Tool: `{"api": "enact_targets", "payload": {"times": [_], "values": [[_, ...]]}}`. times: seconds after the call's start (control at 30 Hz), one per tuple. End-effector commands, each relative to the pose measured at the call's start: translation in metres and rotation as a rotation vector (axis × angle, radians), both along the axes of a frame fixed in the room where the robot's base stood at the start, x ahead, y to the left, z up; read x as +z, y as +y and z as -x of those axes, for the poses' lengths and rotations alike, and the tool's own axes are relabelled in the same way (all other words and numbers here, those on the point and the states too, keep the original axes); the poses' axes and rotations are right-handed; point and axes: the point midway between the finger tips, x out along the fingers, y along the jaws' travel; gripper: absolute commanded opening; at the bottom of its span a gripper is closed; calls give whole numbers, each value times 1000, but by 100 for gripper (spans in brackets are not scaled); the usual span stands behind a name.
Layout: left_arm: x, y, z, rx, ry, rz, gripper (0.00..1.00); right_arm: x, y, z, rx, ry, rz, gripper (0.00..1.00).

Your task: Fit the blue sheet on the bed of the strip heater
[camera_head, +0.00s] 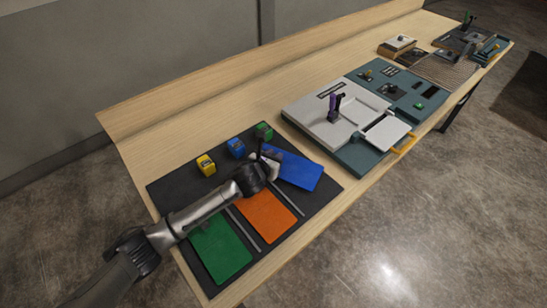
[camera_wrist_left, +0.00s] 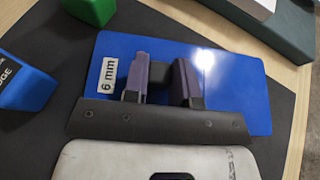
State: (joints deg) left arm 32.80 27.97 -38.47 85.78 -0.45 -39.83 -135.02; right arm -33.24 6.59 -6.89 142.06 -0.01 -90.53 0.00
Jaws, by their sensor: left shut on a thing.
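The blue sheet (camera_head: 302,174) lies at the right end of the black mat, and its "6 mm" label shows in the left wrist view (camera_wrist_left: 235,85). My left gripper (camera_head: 270,156) is at the sheet's upper left part. Its two purple-grey fingers (camera_wrist_left: 163,82) are shut on a small dark grip on the sheet. The wrist hides part of the sheet, and I cannot tell whether it is lifted. A teal console carries a large light-grey panel (camera_head: 308,113) with a purple-handled part (camera_head: 334,108) and a pale plate (camera_head: 387,133). I cannot tell which part is the heater's bed. My right gripper is not in view.
Orange (camera_head: 264,216) and green (camera_head: 220,249) sheets lie on the black mat (camera_head: 165,190), split by grey strips. Yellow (camera_head: 205,165), blue (camera_head: 236,148) and green (camera_head: 264,131) blocks stand behind. More devices (camera_head: 455,62) stand at the far end. Bare wood separates mat and console.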

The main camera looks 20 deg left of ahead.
Motion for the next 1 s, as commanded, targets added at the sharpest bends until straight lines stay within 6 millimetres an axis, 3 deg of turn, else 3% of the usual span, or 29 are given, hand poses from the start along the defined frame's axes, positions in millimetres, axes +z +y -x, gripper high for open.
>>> {"api": "enact_targets", "payload": {"times": [0.47, 0.5, 0.7, 1.0], "values": [[-5, 1, -1, 1, -3, -1, 0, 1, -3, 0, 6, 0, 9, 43], [-5, 1, 0, 1, -2, -1, 29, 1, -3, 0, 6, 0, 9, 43], [-5, 1, 0, 1, -2, -1, 48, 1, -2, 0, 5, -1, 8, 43], [-3, 1, 0, 1, -2, 0, 51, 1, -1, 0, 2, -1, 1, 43]]}}
